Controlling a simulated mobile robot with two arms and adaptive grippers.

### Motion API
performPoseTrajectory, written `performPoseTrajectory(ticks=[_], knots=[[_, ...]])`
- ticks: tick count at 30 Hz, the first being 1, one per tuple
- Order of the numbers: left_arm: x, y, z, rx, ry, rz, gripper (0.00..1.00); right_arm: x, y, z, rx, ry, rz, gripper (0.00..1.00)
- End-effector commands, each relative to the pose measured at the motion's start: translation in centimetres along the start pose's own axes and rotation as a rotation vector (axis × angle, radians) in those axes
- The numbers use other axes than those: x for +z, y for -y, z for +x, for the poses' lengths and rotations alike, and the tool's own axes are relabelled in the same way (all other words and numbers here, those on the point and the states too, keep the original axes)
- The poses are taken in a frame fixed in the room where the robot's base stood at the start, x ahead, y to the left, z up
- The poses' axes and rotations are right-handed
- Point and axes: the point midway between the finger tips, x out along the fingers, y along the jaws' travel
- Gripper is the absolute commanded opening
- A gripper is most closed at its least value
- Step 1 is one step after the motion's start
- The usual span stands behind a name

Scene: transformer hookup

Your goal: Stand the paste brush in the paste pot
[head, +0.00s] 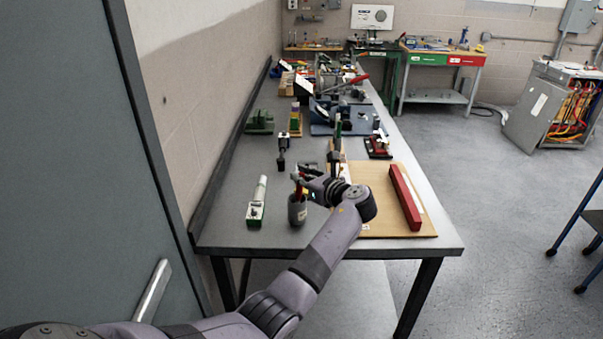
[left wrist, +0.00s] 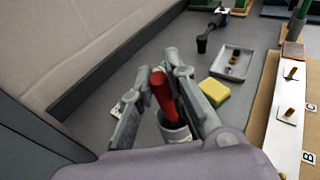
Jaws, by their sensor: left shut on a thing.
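The paste brush has a red handle, seen in the left wrist view (left wrist: 163,98) and small in the head view (head: 298,190). My left gripper (head: 303,180) is shut on this handle; its fingers flank the handle in the left wrist view (left wrist: 160,76). The paste pot (head: 297,212) is a grey cup with a pale label, upright near the table's front edge. Its mouth and side also show in the left wrist view (left wrist: 177,132). The brush's lower end is hidden at the pot's mouth; I cannot tell how deep it sits. My right gripper is out of view.
A green-and-white device (head: 256,212) stands left of the pot. A wooden board (head: 385,228) with a long red bar (head: 405,197) lies to the right. A yellow block (left wrist: 220,92) and a small grey tray (left wrist: 236,72) lie beyond the pot. Bare table surrounds the pot's front.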

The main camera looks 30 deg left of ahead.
Motion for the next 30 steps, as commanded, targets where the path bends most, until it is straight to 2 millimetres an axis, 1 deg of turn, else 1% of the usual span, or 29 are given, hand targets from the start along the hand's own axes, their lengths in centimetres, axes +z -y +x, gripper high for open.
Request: performPoseTrajectory(ticks=[8,9,19,30], knots=[[-0.10,-0.01,0.03,0.000,0.000,0.000,0.00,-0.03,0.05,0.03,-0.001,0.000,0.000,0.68],[-0.10,-0.01,0.03,0.000,0.000,-0.001,0.16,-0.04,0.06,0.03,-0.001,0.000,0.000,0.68],[-0.09,-0.01,0.03,0.000,0.000,-0.001,0.37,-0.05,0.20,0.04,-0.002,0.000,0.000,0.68],[0.14,0.01,-0.03,0.000,0.000,-0.001,0.37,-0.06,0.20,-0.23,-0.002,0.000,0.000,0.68]])
